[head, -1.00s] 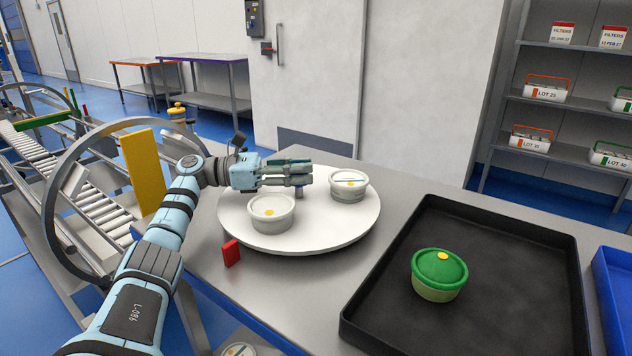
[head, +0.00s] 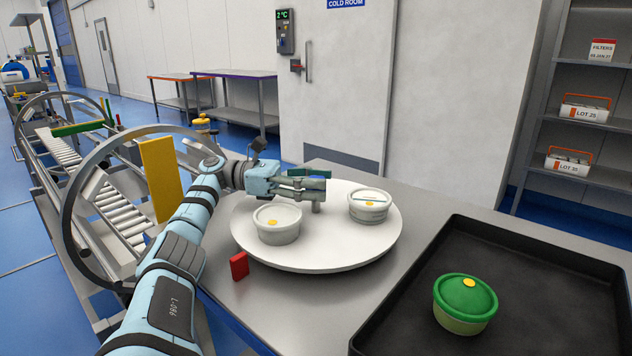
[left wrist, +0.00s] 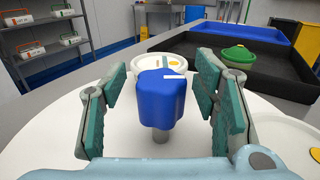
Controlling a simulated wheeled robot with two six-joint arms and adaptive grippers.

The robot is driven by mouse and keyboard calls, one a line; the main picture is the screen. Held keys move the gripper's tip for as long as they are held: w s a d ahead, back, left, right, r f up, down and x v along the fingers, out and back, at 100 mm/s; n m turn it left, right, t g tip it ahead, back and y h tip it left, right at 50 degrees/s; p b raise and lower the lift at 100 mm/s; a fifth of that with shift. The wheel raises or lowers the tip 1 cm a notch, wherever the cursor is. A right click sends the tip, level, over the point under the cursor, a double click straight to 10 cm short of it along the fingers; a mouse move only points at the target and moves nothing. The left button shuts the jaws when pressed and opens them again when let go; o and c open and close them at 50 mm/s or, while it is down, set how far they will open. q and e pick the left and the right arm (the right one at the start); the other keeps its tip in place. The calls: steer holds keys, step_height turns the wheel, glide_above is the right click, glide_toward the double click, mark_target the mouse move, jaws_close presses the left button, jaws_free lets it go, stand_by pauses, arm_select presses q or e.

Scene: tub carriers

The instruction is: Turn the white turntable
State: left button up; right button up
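The white turntable (head: 330,256) is a round disc on the grey bench, with a grey-white tub (head: 278,225) at its front left and another tub (head: 370,207) at its right. A blue knob (left wrist: 158,98) with a white mark stands on a grey post (head: 316,208) on the disc. My left gripper (head: 318,190) is over the disc at the knob. In the left wrist view its fingers (left wrist: 158,105) are open, one on each side of the knob, with gaps on both sides. The head view mostly hides the knob behind the fingers. My right gripper is not in view.
A red block (head: 239,265) stands on the bench by the disc's front left edge. A black tray (head: 400,318) with a green-lidded tub (head: 465,304) lies to the right. A roller conveyor (head: 110,205) and a yellow panel (head: 161,180) are at left.

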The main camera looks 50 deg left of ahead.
arm_select(q)
step_height(320, 180, up, 10)
stand_by(0.6)
